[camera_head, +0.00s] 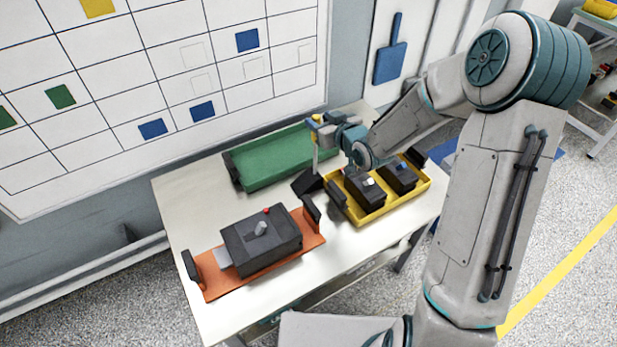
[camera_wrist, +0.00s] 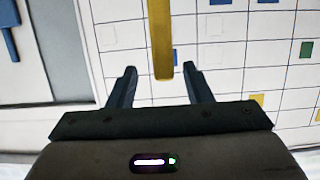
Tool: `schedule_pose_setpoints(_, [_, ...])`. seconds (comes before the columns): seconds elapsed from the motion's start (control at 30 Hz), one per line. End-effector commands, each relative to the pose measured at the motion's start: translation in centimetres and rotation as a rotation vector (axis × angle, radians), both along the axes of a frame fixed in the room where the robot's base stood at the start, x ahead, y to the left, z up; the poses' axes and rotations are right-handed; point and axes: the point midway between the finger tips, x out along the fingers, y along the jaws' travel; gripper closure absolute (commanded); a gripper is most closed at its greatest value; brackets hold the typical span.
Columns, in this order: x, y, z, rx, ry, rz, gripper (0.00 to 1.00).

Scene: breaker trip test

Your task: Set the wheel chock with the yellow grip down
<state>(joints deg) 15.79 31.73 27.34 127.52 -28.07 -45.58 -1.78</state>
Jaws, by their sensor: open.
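The wheel chock (camera_head: 307,183) is a dark wedge at table level, between the green tray and the yellow tray. A thin pale stem rises from it to a yellow grip (camera_head: 316,118) at the top. My gripper (camera_head: 323,126) is at the height of this grip, level and pointing left. In the wrist view, the yellow grip (camera_wrist: 160,40) shows as an upright bar between the two open fingers (camera_wrist: 159,82), with a gap on either side. The chock's wedge is out of the wrist view.
A green tray (camera_head: 240,177) lies at the back of the table. A yellow tray (camera_head: 373,218) with two dark breaker boxes is at right. An orange tray (camera_head: 215,288) with a larger dark box (camera_head: 262,243) is in front. The wall board (camera_head: 130,90) stands behind.

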Motion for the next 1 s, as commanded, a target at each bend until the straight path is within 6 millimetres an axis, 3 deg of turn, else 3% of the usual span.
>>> schedule_pose_setpoints(0.3, [2.6,2.3,-1.1,0.001,0.002,0.002,0.55])
schedule_pose_setpoints(0.6, [2.9,2.5,-1.3,-0.001,0.001,0.000,0.55])
schedule_pose_setpoints(0.77, [2.9,2.5,-1.3,-0.001,0.001,0.000,0.96])
schedule_pose_setpoints(0.8, [2.9,2.5,-1.3,-0.001,0.001,0.000,1.00])
schedule_pose_setpoints(1.0, [2.9,2.5,-1.3,-0.001,0.000,0.001,1.00])
